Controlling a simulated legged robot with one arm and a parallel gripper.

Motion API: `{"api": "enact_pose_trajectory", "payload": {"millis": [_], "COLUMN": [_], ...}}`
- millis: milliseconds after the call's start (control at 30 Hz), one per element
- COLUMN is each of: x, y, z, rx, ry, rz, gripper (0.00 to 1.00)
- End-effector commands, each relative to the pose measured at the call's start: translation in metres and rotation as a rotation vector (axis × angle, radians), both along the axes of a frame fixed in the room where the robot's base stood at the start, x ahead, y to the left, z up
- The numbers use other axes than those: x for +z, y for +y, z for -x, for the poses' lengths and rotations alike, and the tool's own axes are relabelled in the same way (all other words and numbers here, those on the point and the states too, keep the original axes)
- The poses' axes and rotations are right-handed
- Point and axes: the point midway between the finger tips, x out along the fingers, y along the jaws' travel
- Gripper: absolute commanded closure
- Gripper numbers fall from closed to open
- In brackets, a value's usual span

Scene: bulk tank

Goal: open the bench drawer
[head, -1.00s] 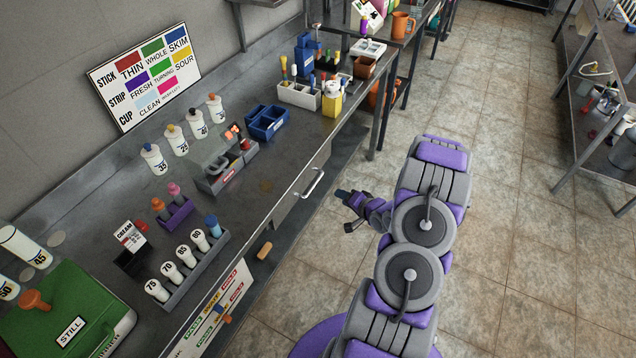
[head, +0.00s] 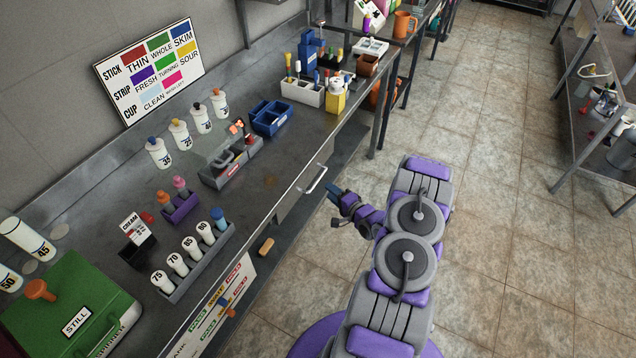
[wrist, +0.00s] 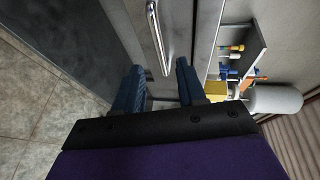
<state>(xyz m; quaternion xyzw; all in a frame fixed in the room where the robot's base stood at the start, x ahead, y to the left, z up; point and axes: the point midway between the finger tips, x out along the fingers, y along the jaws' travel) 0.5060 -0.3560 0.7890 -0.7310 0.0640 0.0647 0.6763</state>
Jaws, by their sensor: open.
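The bench drawer (head: 303,196) is a grey metal front under the bench edge, and it looks shut. Its silver bar handle (head: 316,180) stands out from the front. My gripper (head: 334,196) is just to the right of the handle, slightly apart from it in the head view. In the wrist view the drawer handle (wrist: 158,35) lies ahead of the two blue fingers, roughly in line with the gap between them. My gripper (wrist: 158,82) is open and empty there. I cannot tell the exact distance from fingertips to handle.
The metal bench top (head: 290,150) holds a blue tray (head: 268,118), white bottles, a rack of numbered bottles (head: 190,262) and a green box (head: 75,310). A shelf (head: 590,110) stands at far right. The tiled floor (head: 500,240) between is clear.

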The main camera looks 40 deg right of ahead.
Motion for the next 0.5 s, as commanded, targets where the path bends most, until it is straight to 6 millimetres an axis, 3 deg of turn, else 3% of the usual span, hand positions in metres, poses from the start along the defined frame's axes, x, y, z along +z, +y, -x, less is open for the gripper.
{"api": "enact_pose_trajectory", "payload": {"millis": [300,500], "x": [-0.014,-0.016], "y": [-0.005,-0.004], "z": [-0.061,-0.082], "rx": [0.001,0.0], "ry": [-0.001,-0.002], "rz": [0.0,0.0], "gripper": [0.6,0.6]}}
